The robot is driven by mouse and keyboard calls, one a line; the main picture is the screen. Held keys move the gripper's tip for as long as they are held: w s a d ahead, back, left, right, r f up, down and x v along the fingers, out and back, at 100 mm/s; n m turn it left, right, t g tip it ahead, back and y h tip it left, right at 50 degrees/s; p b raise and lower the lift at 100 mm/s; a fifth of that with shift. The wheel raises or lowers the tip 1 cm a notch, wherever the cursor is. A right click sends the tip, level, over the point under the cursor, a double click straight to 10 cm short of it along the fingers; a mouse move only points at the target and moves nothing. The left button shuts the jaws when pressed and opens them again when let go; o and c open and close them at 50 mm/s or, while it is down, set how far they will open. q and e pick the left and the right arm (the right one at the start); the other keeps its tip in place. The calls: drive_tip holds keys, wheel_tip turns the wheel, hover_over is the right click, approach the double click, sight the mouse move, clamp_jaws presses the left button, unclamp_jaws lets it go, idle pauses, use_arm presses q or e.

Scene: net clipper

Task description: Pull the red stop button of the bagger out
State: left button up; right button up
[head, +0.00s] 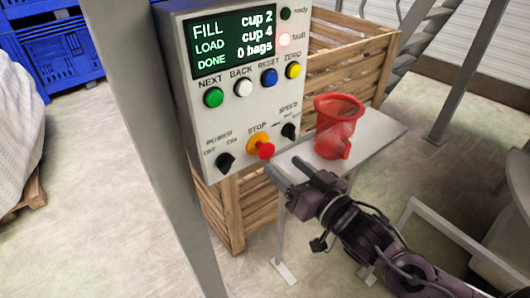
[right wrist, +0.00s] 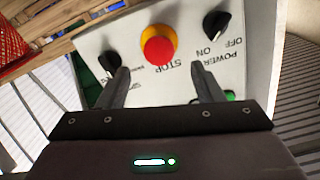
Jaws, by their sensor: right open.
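The red stop button (head: 265,150) sits on a yellow collar at the lower middle of the bagger's grey control panel (head: 190,120). In the right wrist view the red stop button (right wrist: 158,51) shows face on, just beyond and between the fingertips. My right gripper (head: 285,168) is open and empty, a little below and to the right of the button in the head view. Its two fingers also show in the right wrist view (right wrist: 160,75), one on each side of the button's line, apart from it. My left gripper is not in view.
A black power knob (head: 225,161) and a black speed knob (head: 289,131) flank the button. Coloured push buttons and a lit display (head: 234,42) sit above. A wooden crate (head: 345,60) stands behind.

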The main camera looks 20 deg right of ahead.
sight(270, 153)
drive_tip(key=p+x, duration=0.1)
drive_tip(key=x, duration=0.5)
drive_tip(key=shift+d, duration=0.1)
drive_tip(key=shift+w+a, duration=0.25)
drive_tip(key=shift+w, duration=0.45)
